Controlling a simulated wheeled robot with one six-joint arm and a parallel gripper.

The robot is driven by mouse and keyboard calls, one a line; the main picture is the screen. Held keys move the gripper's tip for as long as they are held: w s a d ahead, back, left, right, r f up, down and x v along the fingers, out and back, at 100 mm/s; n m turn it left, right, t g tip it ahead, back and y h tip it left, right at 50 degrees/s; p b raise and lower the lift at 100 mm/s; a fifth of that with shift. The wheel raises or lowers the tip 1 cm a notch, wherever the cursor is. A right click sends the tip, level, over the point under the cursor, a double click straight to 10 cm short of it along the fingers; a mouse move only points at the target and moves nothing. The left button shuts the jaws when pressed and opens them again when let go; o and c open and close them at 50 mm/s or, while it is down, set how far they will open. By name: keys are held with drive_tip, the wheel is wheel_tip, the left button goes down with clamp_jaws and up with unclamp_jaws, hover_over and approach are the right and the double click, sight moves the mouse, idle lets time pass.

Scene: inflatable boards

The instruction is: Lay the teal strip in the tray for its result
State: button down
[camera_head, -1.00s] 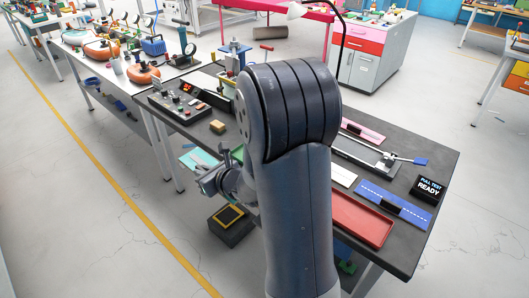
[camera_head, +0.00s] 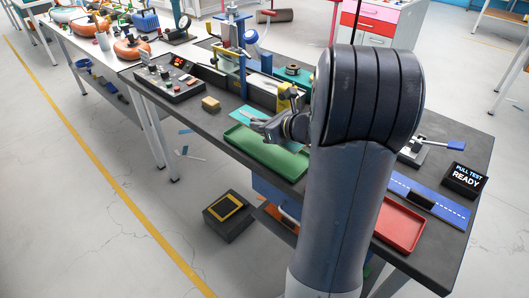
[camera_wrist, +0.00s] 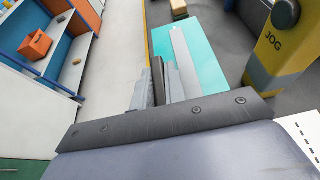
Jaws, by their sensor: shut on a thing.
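The teal strip (camera_head: 244,115) is a flat sheet held in my gripper (camera_head: 266,125), above the table's near edge by the green tray. In the wrist view the teal strip (camera_wrist: 207,60) has a pale grey band along it, and the gripper fingers (camera_wrist: 163,75) are shut at its near left edge. The shallow green tray (camera_head: 262,150) lies on the table just below and in front of the gripper, its right end hidden by my arm. A red tray (camera_head: 400,228) lies farther right, partly behind my arm.
A tan block (camera_head: 210,104) sits left of the strip. A yellow JOG unit (camera_wrist: 280,45) stands close to the strip's right. Behind are a control box (camera_head: 170,80) and a blue-framed press (camera_head: 237,60). A blue board (camera_head: 428,200) and PULL TEST READY display (camera_head: 465,180) are at the right.

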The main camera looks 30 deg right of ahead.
sight(297, 152)
wheel_tip(297, 152, down, 8)
drive_tip(key=shift+f+b, duration=0.1)
drive_tip(key=shift+b, duration=0.25)
drive_tip(key=shift+f+b, duration=0.15)
drive_tip(key=shift+b, duration=0.15)
drive_tip(key=c, duration=1.7)
unclamp_jaws()
drive_tip(key=shift+r+p, duration=0.25)
drive_tip(key=shift+p, duration=0.1)
drive_tip(key=v, duration=1.2)
